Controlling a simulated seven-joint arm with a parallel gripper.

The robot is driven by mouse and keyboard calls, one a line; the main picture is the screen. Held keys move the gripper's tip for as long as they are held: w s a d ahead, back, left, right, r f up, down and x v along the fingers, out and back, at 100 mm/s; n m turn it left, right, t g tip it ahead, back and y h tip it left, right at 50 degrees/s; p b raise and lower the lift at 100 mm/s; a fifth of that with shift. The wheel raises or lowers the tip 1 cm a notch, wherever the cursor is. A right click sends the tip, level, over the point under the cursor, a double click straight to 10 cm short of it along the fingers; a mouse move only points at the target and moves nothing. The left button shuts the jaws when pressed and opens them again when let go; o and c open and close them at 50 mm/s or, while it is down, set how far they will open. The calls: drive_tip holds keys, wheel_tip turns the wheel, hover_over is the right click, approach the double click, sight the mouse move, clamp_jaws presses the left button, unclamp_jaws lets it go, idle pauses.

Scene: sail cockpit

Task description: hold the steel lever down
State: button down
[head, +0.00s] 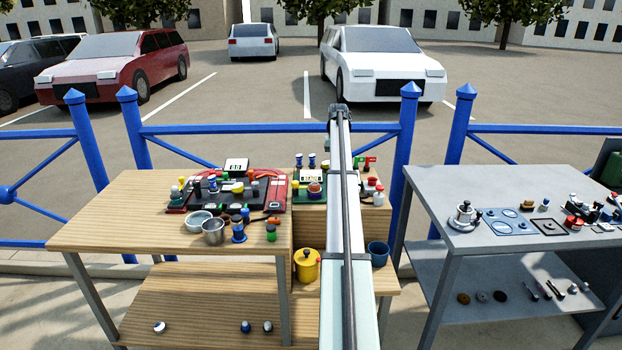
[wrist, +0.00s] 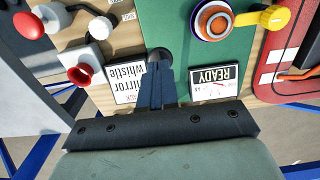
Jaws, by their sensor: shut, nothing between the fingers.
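In the wrist view my gripper (wrist: 157,62) is shut, its dark fingers together and pointing at the green panel (wrist: 180,25). A small dark round piece (wrist: 159,53) shows right at the fingertips; I cannot tell whether the fingers touch it or whether it belongs to the steel lever. No steel lever can be made out for certain in either view. In the head view my arm covers part of the green panel (head: 310,200) and hides my fingertips.
A wooden table (head: 110,215) and a grey table (head: 440,190) stand either side.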

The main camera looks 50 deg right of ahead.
drive_tip(key=shift+f, duration=2.55)
drive_tip(key=shift+r, duration=0.15)
idle(0.9)
drive_tip(key=shift+r, duration=4.9)
